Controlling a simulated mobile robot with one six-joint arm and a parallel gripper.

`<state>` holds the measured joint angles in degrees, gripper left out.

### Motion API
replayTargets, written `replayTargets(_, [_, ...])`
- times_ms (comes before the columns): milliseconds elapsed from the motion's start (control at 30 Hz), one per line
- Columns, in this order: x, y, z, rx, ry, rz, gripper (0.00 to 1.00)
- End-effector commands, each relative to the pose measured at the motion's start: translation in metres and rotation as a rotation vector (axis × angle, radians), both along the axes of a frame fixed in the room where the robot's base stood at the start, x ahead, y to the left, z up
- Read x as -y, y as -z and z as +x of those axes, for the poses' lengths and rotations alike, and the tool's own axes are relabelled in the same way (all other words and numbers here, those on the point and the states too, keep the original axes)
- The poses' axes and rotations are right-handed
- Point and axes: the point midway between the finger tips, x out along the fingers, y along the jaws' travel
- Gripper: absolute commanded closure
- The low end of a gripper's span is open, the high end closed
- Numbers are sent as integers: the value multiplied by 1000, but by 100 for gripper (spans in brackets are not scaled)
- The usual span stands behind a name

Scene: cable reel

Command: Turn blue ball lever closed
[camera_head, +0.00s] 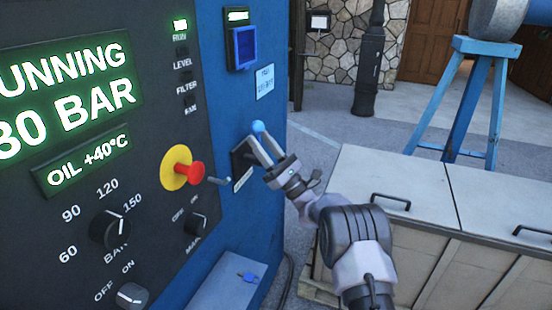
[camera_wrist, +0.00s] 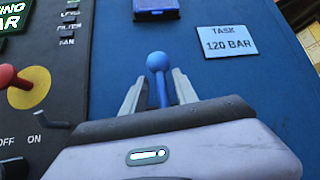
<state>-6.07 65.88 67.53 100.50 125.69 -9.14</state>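The blue ball lever (camera_head: 258,127) is on the side face of the blue cabinet, above a dark mounting plate (camera_head: 241,160). In the wrist view its round blue ball (camera_wrist: 158,62) points up and its blue stem runs down behind my gripper's body. My gripper (camera_head: 262,146) is at the lever, and in the wrist view its two fingers (camera_wrist: 158,90) stand on either side of the stem with gaps visible. The fingers are apart. The lower end of the lever is hidden by my gripper in the wrist view.
A red knob on a yellow disc (camera_head: 182,170) sticks out left of the lever. A blue-framed box (camera_head: 243,47) and a "TASK 120 BAR" label (camera_head: 265,82) are above it. A chest with black handles (camera_head: 392,202) stands at right, beside my arm.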

Motion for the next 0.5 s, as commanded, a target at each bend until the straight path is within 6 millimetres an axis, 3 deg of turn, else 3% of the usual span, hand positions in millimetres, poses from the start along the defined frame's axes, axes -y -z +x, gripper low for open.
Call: replayTargets(500, [87,100,-48,-4,5,4,65])
